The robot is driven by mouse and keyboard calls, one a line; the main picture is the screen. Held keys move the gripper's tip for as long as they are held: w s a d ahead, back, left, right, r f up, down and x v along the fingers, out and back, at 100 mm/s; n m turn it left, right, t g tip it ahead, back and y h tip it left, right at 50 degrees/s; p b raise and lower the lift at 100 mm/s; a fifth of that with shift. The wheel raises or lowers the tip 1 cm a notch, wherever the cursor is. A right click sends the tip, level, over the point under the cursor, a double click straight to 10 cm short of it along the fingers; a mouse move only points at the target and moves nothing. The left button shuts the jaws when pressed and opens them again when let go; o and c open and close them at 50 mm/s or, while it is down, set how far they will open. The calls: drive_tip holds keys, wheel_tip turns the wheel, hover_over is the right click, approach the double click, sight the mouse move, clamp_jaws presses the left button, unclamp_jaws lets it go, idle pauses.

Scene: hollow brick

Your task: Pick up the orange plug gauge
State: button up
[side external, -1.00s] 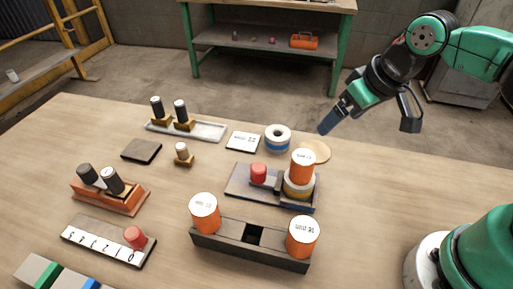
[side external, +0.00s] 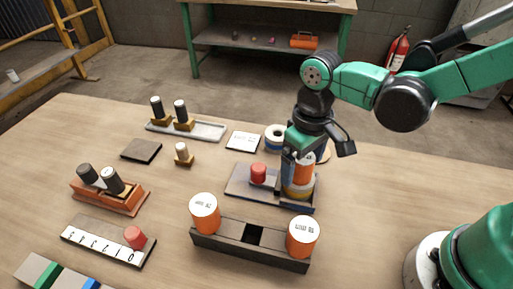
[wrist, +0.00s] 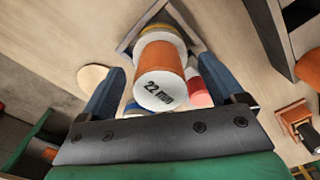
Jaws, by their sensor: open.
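An orange plug gauge (side external: 304,171) with a white top stands upright in a white, yellow and blue ring stack (side external: 299,190) on a grey fixture plate (side external: 238,184). In the wrist view the gauge (wrist: 161,62) shows its white end, marked "22 mm". My gripper (side external: 297,172) points down over it. In the wrist view my gripper (wrist: 161,66) is open, with a blue finger on each side of the gauge. Gaps show between the fingers and the gauge. Two other orange gauges, left (side external: 205,213) and right (side external: 302,237), stand in a dark block.
A short red cylinder (side external: 258,172) stands on the plate left of my gripper. A blue and white ring (side external: 275,138) lies close behind. The dark block (side external: 251,252) with an empty square slot is in front. Other gauge holders stand farther left.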

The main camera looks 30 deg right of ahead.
drive_tip(key=shift+f, duration=0.3)
clamp_jaws()
drive_tip(key=shift+r, duration=0.2)
